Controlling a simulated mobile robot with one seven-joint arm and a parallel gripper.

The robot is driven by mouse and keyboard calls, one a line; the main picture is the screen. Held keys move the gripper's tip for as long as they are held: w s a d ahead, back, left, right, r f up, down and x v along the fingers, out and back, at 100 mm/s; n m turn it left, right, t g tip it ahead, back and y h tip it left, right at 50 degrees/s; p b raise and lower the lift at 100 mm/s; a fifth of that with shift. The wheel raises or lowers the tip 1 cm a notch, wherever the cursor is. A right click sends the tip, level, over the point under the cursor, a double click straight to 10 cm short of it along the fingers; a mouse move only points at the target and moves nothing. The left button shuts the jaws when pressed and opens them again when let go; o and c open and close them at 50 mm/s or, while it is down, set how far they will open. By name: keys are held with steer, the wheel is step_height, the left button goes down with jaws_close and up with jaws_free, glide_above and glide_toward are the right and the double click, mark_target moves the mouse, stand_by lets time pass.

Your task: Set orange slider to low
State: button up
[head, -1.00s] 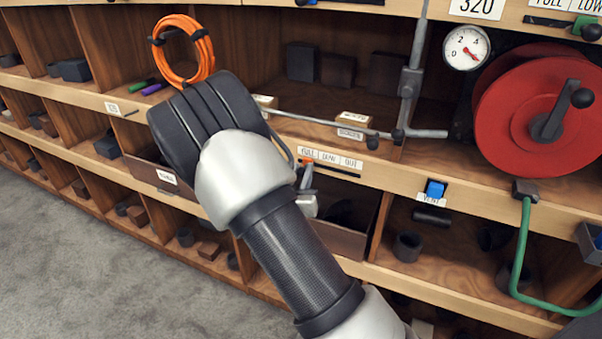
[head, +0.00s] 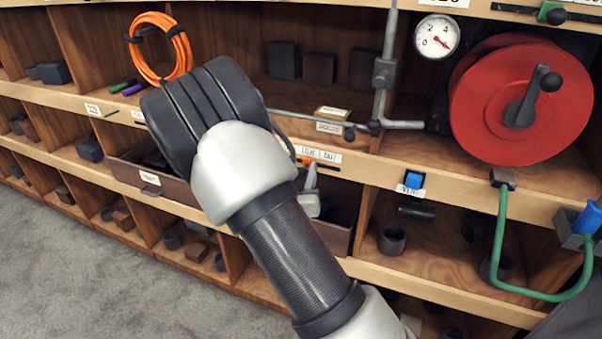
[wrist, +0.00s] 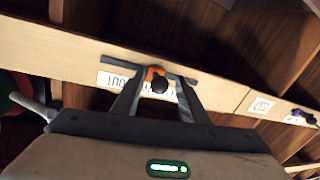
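The orange slider (wrist: 154,72) sits in a dark slot on a pale wooden shelf edge, with a round black knob (wrist: 160,86) facing the wrist camera. My gripper (wrist: 161,80) is open, one finger on each side of the knob, with gaps visible. Whether a finger touches the slider is unclear.
A grey pipe with a lever (head: 383,75) stands right of my gripper. A red reel (head: 520,100), a gauge (head: 436,37) and a blue switch (head: 413,180) lie further right. An orange cable coil (head: 160,48) hangs behind my arm. A brown drawer (head: 150,182) is left below.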

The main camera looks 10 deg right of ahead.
steer(key=shift+s, duration=0.1)
steer(key=p+v, duration=0.3)
steer(key=v, duration=1.4)
steer(key=shift+p, duration=0.3)
steer(key=shift+s+a, duration=0.1)
steer(key=shift+s, duration=0.05)
steer(key=shift+r, duration=0.1)
